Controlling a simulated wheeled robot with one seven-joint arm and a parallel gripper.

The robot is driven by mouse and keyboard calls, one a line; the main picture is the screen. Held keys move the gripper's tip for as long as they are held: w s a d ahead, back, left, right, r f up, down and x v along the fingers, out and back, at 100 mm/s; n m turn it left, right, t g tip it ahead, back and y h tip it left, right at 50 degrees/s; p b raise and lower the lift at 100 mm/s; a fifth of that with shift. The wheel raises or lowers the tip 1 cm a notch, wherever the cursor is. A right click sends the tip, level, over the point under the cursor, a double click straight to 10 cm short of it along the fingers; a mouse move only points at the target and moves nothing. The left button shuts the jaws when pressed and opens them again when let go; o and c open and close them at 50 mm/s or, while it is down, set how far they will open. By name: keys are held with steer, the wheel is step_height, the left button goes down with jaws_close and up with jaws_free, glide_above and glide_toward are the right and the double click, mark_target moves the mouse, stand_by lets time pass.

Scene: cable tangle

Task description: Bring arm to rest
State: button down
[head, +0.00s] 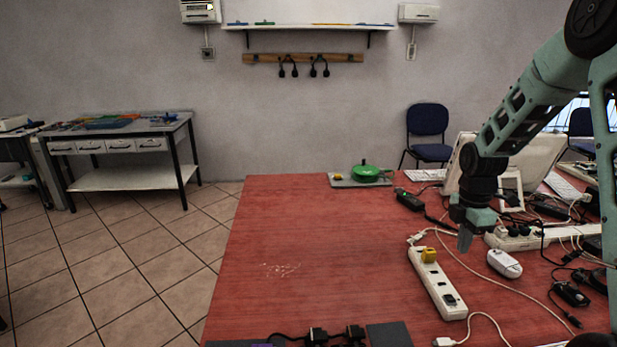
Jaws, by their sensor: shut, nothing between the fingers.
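My arm reaches in from the right edge, and my gripper (465,240) points down above the red table (300,240). Its fingers are shut with nothing between them. It hangs just right of a white power strip (440,288) that has a yellow plug (429,254) at its far end. A white mouse (504,263) lies to the right of the gripper. I cannot tell exactly how high the fingertips are above the table.
Tangled cables, black adapters (410,200) and a second power strip (515,238) crowd the table's right side. A green round object (366,173) sits on a grey board at the far edge. Dark items lie at the near edge. The table's left half is mostly clear.

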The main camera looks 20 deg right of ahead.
steer(key=s+a+r+m, duration=0.1)
steer(key=a+r+m, duration=0.15)
steer(key=a, duration=0.95)
steer(key=s+a+r+m, duration=0.15)
steer(key=a+r, duration=0.25)
steer(key=a, duration=0.8)
steer(key=s+a+r+m, duration=0.3)
steer(key=s+a, duration=1.2)
steer(key=s, duration=0.5)
steer(key=shift+a+r+m+t+y, duration=0.2)
steer(key=shift+m+t+y, duration=0.1)
steer(key=shift+m, duration=0.1)
